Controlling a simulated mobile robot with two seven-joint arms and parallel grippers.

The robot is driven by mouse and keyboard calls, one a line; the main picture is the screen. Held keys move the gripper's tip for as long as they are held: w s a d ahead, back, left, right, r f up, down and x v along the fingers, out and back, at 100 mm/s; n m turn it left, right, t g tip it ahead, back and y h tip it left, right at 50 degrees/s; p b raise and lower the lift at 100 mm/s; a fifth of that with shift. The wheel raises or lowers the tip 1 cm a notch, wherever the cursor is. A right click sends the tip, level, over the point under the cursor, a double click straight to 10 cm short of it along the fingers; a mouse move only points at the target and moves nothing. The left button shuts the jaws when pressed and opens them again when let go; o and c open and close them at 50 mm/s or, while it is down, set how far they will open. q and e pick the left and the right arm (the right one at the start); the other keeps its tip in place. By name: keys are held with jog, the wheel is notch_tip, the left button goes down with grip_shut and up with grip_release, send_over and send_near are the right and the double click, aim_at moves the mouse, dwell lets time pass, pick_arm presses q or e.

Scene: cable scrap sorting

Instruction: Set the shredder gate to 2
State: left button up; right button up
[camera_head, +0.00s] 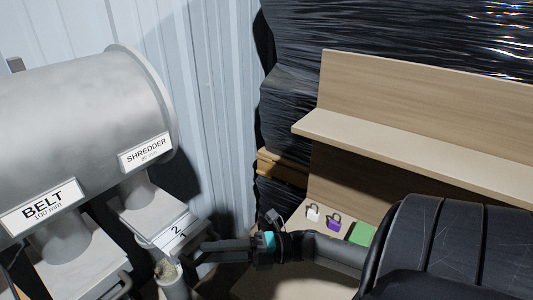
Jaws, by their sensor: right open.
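The shredder outlet carries a white "SHREDDER" label (146,151) on the large grey drum (85,95). Below it a pale gate plate (150,217) shows a white strip with the figures 2 and 1 (177,233). My right gripper (192,256) reaches in from the right, open, with its fingertips just below and right of that strip. A grey cylinder (172,282) stands close by the fingertips; I cannot tell whether they touch it. The gate's exact setting is not clear. My left gripper is out of view.
The belt outlet with its "BELT" label (42,206) is at the left. On the right, a wooden shelf (400,150) stands over a surface with a white padlock (313,212), a purple padlock (334,224) and a green item (360,233). A corrugated wall (205,100) is behind.

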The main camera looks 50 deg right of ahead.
jog(key=b+v, duration=0.2)
jog(key=v, duration=1.2)
jog(key=shift+w, duration=0.1)
